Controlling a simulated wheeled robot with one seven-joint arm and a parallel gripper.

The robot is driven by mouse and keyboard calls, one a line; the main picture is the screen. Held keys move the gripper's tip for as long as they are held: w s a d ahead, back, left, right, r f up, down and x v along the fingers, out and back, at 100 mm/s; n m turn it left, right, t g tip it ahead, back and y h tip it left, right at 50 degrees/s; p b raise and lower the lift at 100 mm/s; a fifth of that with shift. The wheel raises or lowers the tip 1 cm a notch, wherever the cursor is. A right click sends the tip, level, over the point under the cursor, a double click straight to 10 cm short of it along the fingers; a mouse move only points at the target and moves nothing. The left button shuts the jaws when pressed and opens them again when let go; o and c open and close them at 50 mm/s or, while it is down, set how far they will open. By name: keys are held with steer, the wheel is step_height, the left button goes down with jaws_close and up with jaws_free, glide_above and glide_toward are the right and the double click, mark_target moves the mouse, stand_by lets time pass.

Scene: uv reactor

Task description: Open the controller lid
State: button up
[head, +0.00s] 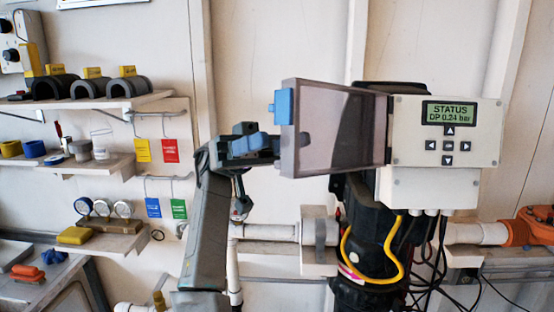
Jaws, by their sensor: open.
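The controller (487,155) is a pale box at the right with a lit green screen (450,113) reading "STATUS DP 0.24 bar" and several arrow buttons below it. Its smoky see-through lid (335,130) is swung out to the left, and the screen and buttons are uncovered. A blue latch tab (283,106) sits on the lid's left edge. My gripper (268,143) is open at the lid's left edge, just below the latch tab. Whether its fingers touch the lid I cannot tell. My grey arm rises from below.
Wooden shelves (110,103) with grey pipe parts, pots and gauges line the wall at the left. A black reactor body (370,225) with a yellow cable (392,275) stands below the controller. White pipes (265,231) run to both sides.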

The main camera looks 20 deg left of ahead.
steer(key=w+d+r+b, duration=0.2)
steer(key=w+d+r, duration=0.1)
steer(key=d+r, duration=0.5)
steer(key=d, duration=0.3)
steer(key=shift+d, duration=0.2)
